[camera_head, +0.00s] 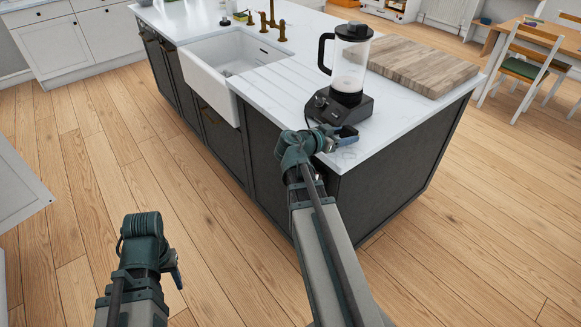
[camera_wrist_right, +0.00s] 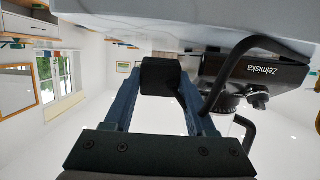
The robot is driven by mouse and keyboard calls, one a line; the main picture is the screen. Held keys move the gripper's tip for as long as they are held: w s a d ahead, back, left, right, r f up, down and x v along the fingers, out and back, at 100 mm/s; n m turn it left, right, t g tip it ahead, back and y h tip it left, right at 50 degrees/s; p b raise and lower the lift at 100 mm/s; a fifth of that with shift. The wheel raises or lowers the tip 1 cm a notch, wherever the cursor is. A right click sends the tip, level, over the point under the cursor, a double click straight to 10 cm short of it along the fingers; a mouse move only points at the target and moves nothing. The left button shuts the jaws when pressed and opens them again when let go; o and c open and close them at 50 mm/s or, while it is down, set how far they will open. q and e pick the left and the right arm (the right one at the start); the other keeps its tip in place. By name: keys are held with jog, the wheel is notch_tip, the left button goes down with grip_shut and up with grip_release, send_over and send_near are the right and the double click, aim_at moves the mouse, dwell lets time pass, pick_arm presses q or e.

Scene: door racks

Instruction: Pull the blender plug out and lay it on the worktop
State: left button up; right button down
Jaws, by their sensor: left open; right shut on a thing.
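The blender (camera_head: 349,65) stands upright on the white worktop (camera_head: 290,95), its dark base (camera_head: 338,104) near the front corner. My right gripper (camera_head: 345,135) is over that corner, just in front of the base. In the right wrist view, which is upside down, my right gripper (camera_wrist_right: 160,95) is shut on the black plug (camera_wrist_right: 162,75). A black cord (camera_wrist_right: 218,85) curves past the right finger beside the blender base (camera_wrist_right: 262,70). No socket is visible, and the plug's far face is hidden. My left gripper (camera_head: 177,274) is low over the floor, away from the island.
A wooden board (camera_head: 410,62) lies on the worktop behind and right of the blender. A white sink (camera_head: 225,68) with brass taps is to the left. The worktop strip between sink and blender is clear. Chairs (camera_head: 525,68) stand far right.

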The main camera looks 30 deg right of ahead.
jog(key=shift+f+b, duration=0.8)
jog(key=shift+f, duration=0.15)
jog(key=shift+c, duration=0.7)
grip_release()
jog(key=p+v, duration=0.4)
jog(key=v, duration=1)
jog(key=shift+w, duration=0.1)
